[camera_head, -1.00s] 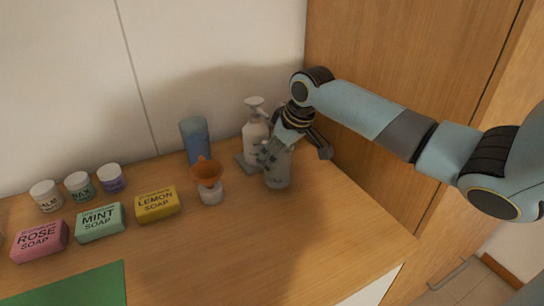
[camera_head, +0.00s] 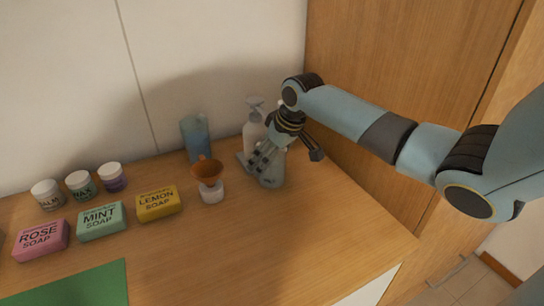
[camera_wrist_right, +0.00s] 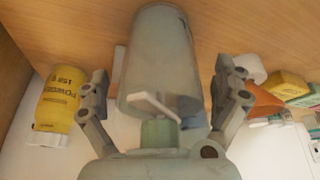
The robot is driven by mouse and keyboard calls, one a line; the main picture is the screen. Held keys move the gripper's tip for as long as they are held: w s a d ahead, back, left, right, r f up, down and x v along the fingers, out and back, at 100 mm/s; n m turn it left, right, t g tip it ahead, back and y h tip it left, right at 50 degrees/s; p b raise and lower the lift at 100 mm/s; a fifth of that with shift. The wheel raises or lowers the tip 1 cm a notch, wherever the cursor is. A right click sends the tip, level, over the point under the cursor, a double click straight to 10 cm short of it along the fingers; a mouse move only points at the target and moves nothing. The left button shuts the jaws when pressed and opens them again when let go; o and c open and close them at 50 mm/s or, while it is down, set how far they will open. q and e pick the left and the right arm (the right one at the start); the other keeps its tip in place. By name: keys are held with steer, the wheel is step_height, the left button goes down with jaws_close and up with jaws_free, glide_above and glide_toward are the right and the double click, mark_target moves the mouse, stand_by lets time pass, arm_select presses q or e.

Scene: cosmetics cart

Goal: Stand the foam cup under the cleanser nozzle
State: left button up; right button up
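A grey-green cylinder (camera_head: 272,178), seemingly the foam cup, stands on the counter in front and to the right of the white cleanser pump bottle (camera_head: 254,132). My right gripper (camera_head: 290,156) is over it from above, hiding its top. In the right wrist view the cylinder (camera_wrist_right: 160,60) lies between my open fingers (camera_wrist_right: 162,105), with a visible gap on both sides. A pale nozzle-like bar (camera_wrist_right: 155,105) crosses its near end, above a green collar (camera_wrist_right: 158,132); I cannot tell which object these belong to. My left gripper is not in view.
A blue tumbler (camera_head: 195,140) and an orange funnel-like cup (camera_head: 208,172) on a white base stand to the left. Soaps (camera_head: 156,203) and small jars (camera_head: 111,177) are further left. A yellow powder bottle (camera_wrist_right: 58,105) shows beside my fingers.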

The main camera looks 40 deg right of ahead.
steer(key=shift+r, duration=0.1)
steer(key=shift+s+r, duration=0.1)
steer(key=shift+r, duration=0.2)
steer(key=v, duration=1.1)
steer(key=shift+r, duration=0.25)
